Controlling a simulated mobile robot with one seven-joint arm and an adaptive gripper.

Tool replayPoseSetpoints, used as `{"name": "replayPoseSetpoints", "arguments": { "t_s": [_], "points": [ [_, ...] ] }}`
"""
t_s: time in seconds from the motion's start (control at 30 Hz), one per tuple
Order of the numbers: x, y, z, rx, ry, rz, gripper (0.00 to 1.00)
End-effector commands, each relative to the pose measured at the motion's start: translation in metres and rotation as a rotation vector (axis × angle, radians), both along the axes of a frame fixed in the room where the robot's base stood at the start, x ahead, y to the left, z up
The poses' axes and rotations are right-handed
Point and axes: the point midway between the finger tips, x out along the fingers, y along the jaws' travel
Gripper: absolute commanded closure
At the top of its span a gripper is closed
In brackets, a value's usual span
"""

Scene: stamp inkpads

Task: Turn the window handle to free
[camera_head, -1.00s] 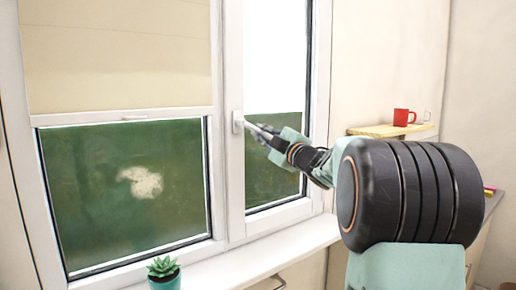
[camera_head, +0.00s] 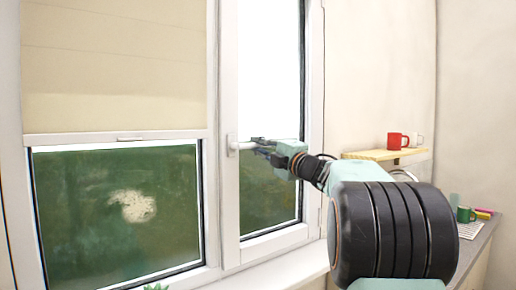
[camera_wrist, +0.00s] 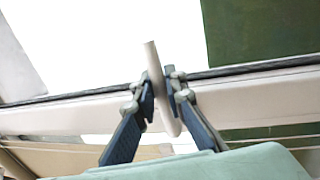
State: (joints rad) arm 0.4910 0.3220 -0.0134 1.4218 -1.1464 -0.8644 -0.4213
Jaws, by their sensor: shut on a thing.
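The white window handle (camera_head: 240,146) is on the frame of the right window sash. Its lever points to the right, close to level, in the head view. My gripper (camera_head: 262,147) is at the lever's outer part, with the arm reaching in from the right. In the wrist view, the pale handle lever (camera_wrist: 156,75) stands between the two dark fingers of my gripper (camera_wrist: 159,88), which are shut on it. The head view hides part of the lever behind the fingers.
The left pane has a lowered beige blind (camera_head: 115,70). A plant tip (camera_head: 156,287) shows at the bottom edge by the windowsill (camera_head: 285,271). A red mug (camera_head: 397,141) stands on a wooden shelf (camera_head: 375,154) at the right. A green mug (camera_head: 465,214) is on the counter.

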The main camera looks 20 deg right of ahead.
Motion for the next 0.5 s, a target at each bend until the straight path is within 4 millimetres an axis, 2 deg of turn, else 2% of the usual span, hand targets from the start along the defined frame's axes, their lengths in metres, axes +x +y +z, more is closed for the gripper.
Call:
{"name": "replayPoseSetpoints", "arguments": {
  "t_s": [0.27, 0.3, 0.43, 0.5],
  "points": [
    [-0.0005, 0.0007, 0.0024, -0.004, -0.004, 0.001, 1.00],
    [-0.0005, 0.0007, 0.0025, -0.004, -0.004, 0.001, 0.87],
    [-0.0004, 0.0006, 0.0022, -0.003, -0.004, 0.001, 0.73],
    [-0.0003, 0.0005, 0.0019, -0.002, -0.004, 0.001, 0.71]
  ]
}}
